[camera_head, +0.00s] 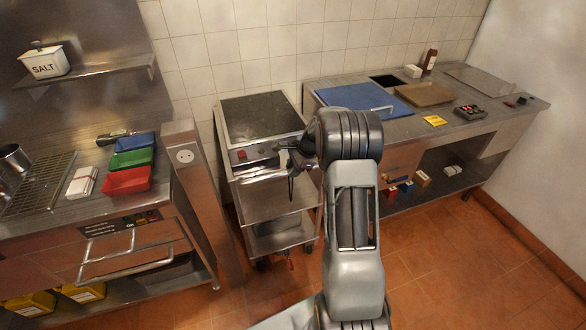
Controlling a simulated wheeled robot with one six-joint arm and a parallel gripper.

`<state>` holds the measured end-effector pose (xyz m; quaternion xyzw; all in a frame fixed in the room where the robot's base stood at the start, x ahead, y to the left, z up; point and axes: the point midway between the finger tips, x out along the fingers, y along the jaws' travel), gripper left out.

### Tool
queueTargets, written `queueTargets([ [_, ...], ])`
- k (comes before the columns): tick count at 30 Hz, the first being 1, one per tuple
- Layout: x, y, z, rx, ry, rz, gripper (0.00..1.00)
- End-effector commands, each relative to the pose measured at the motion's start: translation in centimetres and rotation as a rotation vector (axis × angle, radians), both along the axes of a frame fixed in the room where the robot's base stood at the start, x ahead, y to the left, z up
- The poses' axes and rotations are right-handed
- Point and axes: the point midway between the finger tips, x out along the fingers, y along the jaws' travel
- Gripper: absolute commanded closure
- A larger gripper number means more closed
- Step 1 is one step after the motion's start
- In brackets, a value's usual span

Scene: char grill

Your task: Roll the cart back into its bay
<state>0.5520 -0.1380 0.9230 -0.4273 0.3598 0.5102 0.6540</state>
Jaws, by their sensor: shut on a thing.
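The cart (262,200) is a steel trolley on casters with a dark-topped unit (262,117) on its top and open shelves below. It stands upright in the gap between the left counter's post and the right-hand worktable, its back near the tiled wall. How much room is behind it cannot be told. My gripper (291,163) is at the cart's upper front edge, right of the knobs, and is shut on what looks like the cart's handle. My arm hides part of that edge and the cart's right side.
A steel post with a socket (186,156) stands close on the cart's left. The worktable (450,128) on the right holds a blue board (355,97) and a brown board (425,94). A rail handle (130,262) juts from the left counter. The tiled floor (480,260) is clear at right.

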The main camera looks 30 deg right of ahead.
Motion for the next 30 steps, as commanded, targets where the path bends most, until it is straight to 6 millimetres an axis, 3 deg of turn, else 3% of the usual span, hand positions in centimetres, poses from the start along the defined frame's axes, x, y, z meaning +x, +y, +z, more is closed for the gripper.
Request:
queueTargets([
  [5,0.4,-0.1,0.3,-0.003,-0.015,-0.005,1.00],
  [6,0.4,-0.2,0.3,-0.004,-0.016,-0.006,0.71],
  [13,0.3,-0.3,0.2,-0.003,-0.012,-0.008,0.49],
  [23,0.1,-0.4,0.7,-0.002,-0.009,-0.006,0.49],
  [30,-0.8,-1.9,4.4,-0.003,-0.013,-0.006,0.49],
])
